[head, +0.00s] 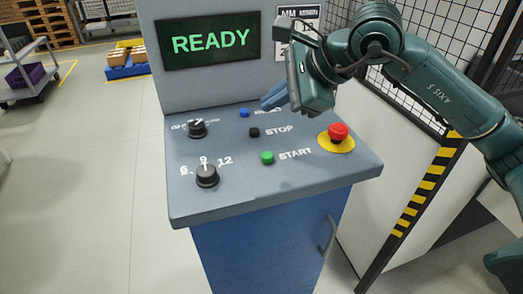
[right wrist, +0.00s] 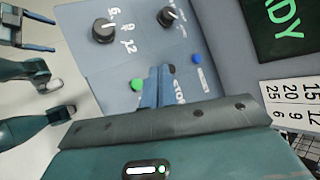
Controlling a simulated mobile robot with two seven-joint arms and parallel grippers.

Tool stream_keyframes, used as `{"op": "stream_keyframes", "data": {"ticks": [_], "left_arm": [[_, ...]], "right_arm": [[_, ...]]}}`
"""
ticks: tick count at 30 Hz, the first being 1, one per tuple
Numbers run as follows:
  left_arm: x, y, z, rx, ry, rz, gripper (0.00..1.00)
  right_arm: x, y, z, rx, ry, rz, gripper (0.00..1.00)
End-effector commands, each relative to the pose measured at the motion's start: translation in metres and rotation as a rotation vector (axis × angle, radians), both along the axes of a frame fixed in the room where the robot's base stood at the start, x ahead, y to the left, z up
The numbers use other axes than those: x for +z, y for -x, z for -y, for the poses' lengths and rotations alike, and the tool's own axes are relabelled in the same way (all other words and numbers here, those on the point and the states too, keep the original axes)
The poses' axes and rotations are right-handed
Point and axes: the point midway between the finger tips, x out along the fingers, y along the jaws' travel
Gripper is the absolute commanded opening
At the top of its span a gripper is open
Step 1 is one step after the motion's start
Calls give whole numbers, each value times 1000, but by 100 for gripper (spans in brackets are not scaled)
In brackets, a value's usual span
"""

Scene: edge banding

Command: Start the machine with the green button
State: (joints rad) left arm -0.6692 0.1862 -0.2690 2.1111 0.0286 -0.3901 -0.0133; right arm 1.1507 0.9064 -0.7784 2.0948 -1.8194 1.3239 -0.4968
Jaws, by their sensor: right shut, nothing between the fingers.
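The green button (head: 267,157) sits beside the word START on the sloping grey panel (head: 225,195). It also shows in the right wrist view (right wrist: 137,84), left of my fingers. The display (head: 210,42) reads READY in green. My right gripper (head: 268,102) is shut and empty, above the panel's back part near the blue button (head: 244,113). It is apart from the green button, farther back. In the right wrist view its blue fingers are together. My left gripper (right wrist: 48,33) shows only at the upper left of that view, its fingers apart and empty.
A black STOP button (head: 254,132) lies between the blue and green ones. A red mushroom button (head: 338,131) on a yellow disc is at the right. Two black knobs (head: 198,128) (head: 207,176) are at the left. Mesh fencing (head: 412,40) stands behind my right arm.

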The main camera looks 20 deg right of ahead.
Motion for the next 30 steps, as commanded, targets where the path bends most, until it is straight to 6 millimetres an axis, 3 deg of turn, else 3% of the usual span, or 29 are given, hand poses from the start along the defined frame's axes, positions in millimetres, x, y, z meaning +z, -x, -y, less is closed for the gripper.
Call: {"op": "stream_keyframes", "data": {"ticks": [11, 25, 30], "left_arm": [[-5, 0, -1, 2, 2, -2, 82], [-28, -5, 4, 27, 79, 15, 82], [-34, -6, 5, 37, 113, 19, 82]], "right_arm": [[-7, 0, -1, 2, -4, -2, 0], [-72, 0, -1, 3, -5, -3, 0], [-85, 0, -1, 2, -5, -2, 0]]}}
